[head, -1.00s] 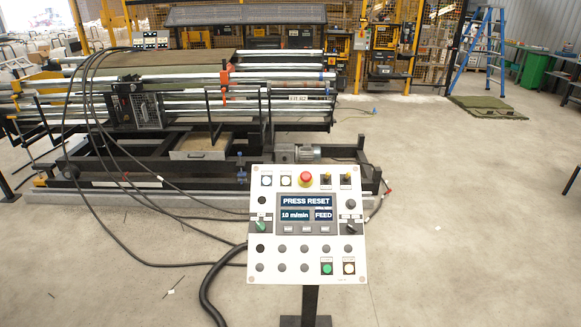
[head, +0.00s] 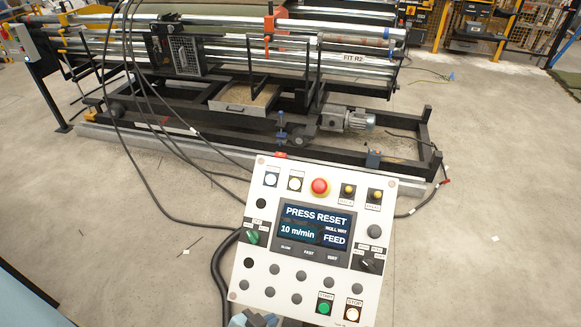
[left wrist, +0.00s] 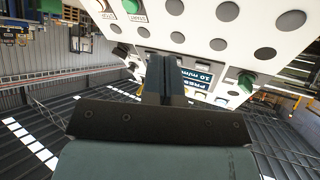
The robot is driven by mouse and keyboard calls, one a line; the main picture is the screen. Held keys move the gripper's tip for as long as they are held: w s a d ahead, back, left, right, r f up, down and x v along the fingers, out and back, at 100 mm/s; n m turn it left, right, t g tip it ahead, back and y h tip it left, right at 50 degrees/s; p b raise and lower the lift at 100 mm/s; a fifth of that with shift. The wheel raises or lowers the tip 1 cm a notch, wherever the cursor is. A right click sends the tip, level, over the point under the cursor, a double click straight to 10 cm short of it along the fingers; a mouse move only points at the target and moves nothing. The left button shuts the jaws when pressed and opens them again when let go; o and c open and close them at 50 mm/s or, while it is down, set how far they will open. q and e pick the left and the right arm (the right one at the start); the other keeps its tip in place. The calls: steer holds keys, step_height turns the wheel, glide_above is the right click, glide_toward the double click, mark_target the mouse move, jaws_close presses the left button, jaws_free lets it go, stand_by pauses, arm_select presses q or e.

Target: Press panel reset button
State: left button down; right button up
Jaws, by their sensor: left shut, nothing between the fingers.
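The white control panel (head: 262,300) stands in front of me, tilted in the head view. Its screen (head: 313,229) reads "PRESS RESET", "10 m/min" and "FEED". It bears a red emergency button (head: 319,187), two white buttons at top left, a green start button (head: 324,308) and a white stop button (head: 353,313). The small labels are too blurred to show which button is reset. My left gripper (head: 262,320) is at the panel's lower edge, partly cut off. In the left wrist view its fingers (left wrist: 164,68) are shut and empty, overlapping the upside-down panel; contact is unclear. My right gripper is not in view.
The turf-roll machine (head: 250,120) with metal rollers stands behind the panel. Black cables (head: 150,130) hang in front of it and run to the panel's left side.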

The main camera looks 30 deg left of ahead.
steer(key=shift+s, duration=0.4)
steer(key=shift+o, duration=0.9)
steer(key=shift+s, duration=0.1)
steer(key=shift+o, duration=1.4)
arm_select(q)
steer(key=w+a+r+n+t+y+p, duration=0.1)
steer(key=w+a+r+n+t, duration=0.2)
steer(key=w+a+r+n, duration=0.4)
steer(key=w+a+r+n+t+y+p, duration=0.1)
steer(key=w+a+r+n+t+p, duration=0.1)
steer(key=w+a+r+n, duration=0.6)
steer(key=shift+w+a+r+n+t, duration=0.35)
steer(key=shift+w+r+n, duration=3.3)
steer(key=shift+n, duration=1.95)
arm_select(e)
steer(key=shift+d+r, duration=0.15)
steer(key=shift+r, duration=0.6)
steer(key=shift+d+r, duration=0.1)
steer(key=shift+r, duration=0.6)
arm_select(q)
steer(key=shift+w+f, duration=0.2)
steer(key=shift+f, duration=0.1)
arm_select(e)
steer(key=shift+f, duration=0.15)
